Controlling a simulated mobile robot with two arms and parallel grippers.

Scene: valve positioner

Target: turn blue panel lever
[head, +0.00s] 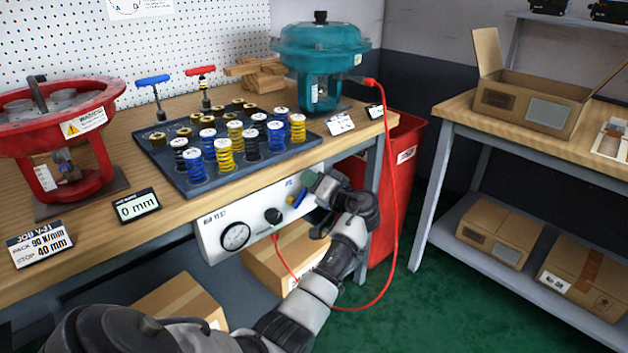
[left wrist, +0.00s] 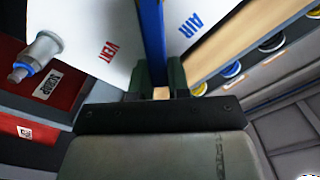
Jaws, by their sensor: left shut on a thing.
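The blue panel lever (head: 299,199) is on the white panel (head: 212,240) under the bench's front edge. Only a small part of it shows in the head view, beside my left gripper (head: 309,182). In the left wrist view the blue lever (left wrist: 152,35) runs down between the dark fingers of my left gripper (left wrist: 159,80), which is shut on it. The lever lies between the red VENT lettering (left wrist: 110,49) and the blue AIR lettering (left wrist: 191,25). Its pivot is hidden. My right gripper is not in view.
A gauge (head: 236,237) and a black knob (head: 273,215) are on the panel. A red hose (head: 393,190) hangs right of my arm, by a red bin (head: 412,135). A spring tray (head: 185,185) and a teal actuator (head: 320,48) stand on the bench.

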